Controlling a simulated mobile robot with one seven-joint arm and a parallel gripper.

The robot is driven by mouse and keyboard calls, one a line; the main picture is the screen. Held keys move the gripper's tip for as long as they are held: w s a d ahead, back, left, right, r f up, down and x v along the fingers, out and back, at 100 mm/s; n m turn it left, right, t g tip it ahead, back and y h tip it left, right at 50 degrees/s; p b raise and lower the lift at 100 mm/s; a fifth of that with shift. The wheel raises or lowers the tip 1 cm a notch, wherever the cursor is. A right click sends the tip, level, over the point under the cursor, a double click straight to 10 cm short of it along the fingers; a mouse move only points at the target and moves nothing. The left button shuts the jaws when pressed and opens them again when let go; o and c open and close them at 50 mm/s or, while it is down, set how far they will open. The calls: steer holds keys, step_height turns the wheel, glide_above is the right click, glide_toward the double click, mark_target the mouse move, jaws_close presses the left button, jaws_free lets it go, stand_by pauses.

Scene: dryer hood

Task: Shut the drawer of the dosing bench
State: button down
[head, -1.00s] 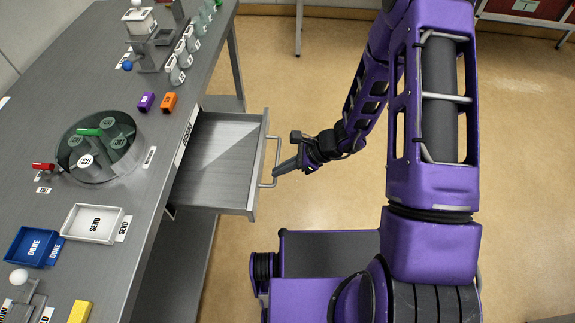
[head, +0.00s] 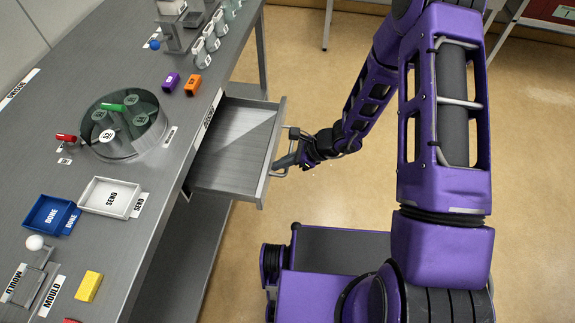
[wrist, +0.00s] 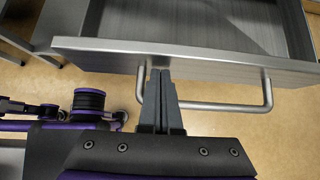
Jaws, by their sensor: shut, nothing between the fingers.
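The drawer (head: 232,150) of the dosing bench (head: 150,215) stands open, pulled out to the right of the bench edge. Its inside looks empty. My gripper (head: 275,168) is shut and empty at the drawer's front, by its bar handle. In the wrist view, the shut fingers (wrist: 160,75) overlap the left part of the handle (wrist: 225,106). Their tips are at the drawer's front panel (wrist: 215,62); whether they touch it I cannot tell.
On the bench top are a round glass-walled carousel (head: 122,146), a white SEND tray (head: 136,198), a blue DONE tray (head: 36,214), a yellow block (head: 89,286), and purple (head: 171,82) and orange (head: 193,86) blocks. The floor (head: 330,210) around my arm is clear.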

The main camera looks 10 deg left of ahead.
mark_target(214, 163)
steer(key=a+b, duration=0.1)
steer(key=a, duration=0.5)
steer(key=w+a+b, duration=0.1)
steer(key=a+b, duration=0.1)
steer(key=a, duration=0.5)
steer(key=a+b, duration=0.2)
steer(key=a, duration=0.4)
steer(key=shift+w+a, duration=0.25)
steer(key=shift+a, duration=0.05)
steer(key=shift+a+r, duration=0.1)
steer(key=shift+a, duration=0.3)
